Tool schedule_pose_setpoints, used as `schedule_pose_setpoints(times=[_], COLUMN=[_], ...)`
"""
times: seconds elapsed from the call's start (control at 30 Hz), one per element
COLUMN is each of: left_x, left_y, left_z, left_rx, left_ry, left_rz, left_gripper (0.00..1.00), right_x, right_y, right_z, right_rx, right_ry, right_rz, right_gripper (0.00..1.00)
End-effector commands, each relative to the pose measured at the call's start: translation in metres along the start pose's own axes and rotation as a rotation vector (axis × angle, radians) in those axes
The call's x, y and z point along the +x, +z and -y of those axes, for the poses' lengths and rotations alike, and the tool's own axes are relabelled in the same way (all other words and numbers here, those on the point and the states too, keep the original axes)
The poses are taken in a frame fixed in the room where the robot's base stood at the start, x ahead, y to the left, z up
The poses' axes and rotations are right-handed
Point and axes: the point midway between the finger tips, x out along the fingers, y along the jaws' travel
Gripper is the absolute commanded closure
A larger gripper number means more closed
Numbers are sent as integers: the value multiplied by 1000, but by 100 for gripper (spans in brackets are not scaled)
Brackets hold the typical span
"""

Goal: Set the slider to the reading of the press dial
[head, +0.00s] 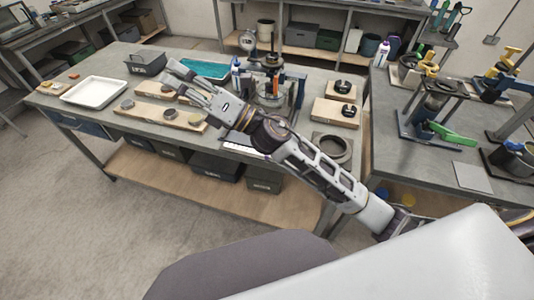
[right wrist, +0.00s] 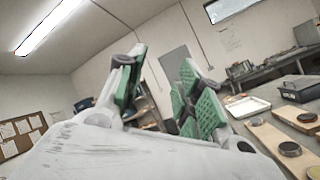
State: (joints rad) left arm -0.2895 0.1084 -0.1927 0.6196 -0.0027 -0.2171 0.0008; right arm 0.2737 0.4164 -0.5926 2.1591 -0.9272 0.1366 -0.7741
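My right arm reaches from the lower right across the bench in the head view. Its gripper (head: 182,76) hangs over the boards, with its fingers apart and nothing between them. The right wrist view shows its green-padded fingers (right wrist: 163,88) spread and pointing away from the bench. A press-like device with a blue upright (head: 296,92) stands behind my arm, partly hidden by it. A small round face (head: 247,42) shows above it; I cannot tell whether this is the press dial. A pale strip (head: 240,149) at the bench's front edge may be the slider, partly covered by my arm. My left gripper is out of view.
The bench holds a white tray (head: 96,91), a dark box (head: 146,63), a teal tray (head: 206,68), and wooden boards (head: 160,114) with round dark pieces. A dark ring (head: 333,150) lies at right. A second bench (head: 408,160) with clamps stands further right.

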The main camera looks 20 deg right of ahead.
Motion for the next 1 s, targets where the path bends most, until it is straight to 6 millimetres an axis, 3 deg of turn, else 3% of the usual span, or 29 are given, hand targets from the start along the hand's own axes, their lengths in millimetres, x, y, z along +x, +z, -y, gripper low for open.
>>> schedule_pose_setpoints(times=[0.2,0.47,0.73,1.0], left_x=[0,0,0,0], left_y=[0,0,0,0], left_z=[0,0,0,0], left_rx=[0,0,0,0], left_ry=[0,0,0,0], left_rz=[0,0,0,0], left_gripper=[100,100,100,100], right_x=[10,0,-29,-71], right_y=[-40,-90,-129,-144], right_z=[-21,-26,-5,36], right_rx=[-249,-535,-811,-1046], right_ry=[146,312,475,622], right_rz=[-213,-477,-768,-1082], right_gripper=[64,64,64,64])
